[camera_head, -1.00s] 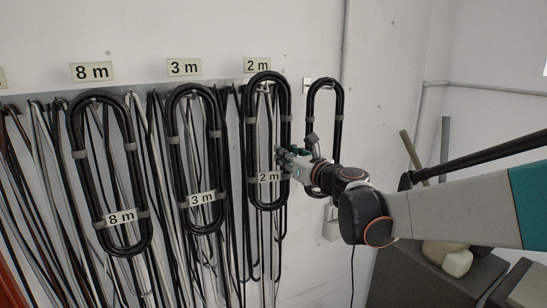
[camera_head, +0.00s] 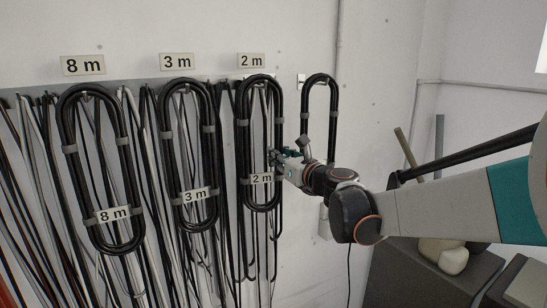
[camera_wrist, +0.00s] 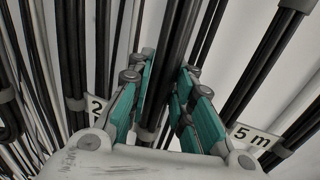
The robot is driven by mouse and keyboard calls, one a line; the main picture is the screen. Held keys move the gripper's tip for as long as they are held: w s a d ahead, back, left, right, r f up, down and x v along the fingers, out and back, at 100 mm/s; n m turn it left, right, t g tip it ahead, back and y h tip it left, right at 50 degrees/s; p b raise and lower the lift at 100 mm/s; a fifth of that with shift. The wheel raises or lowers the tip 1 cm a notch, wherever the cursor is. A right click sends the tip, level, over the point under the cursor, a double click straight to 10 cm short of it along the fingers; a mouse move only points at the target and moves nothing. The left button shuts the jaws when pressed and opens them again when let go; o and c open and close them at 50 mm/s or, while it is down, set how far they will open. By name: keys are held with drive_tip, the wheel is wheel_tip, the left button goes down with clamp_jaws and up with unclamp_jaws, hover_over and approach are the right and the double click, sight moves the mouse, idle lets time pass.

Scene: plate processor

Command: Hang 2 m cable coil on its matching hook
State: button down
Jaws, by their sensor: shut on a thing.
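The 2 m coil (camera_head: 240,130) is a long black loop with grey ties and a "2 m" tag, upright in front of the rail under the "2 m" wall sign (camera_head: 251,61). My gripper (camera_head: 275,160) is at its right side, just above the tag. In the wrist view my gripper's teal fingers (camera_wrist: 160,105) are shut on black cable strands (camera_wrist: 178,60) of this coil, with its "2" tag partly hidden at left. The coil's top overlaps the rail; I cannot tell whether it rests on the hook behind it.
The 3 m coil (camera_head: 166,150) and 8 m coil (camera_head: 70,165) hang to the left, under their signs. Another black coil (camera_head: 333,105) hangs close on the right; a "5 m" tag (camera_wrist: 255,134) shows there in the wrist view. Loose cables hang behind.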

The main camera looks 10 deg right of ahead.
drive_tip(key=c, duration=1.3)
unclamp_jaws()
drive_tip(key=shift+c, duration=0.2)
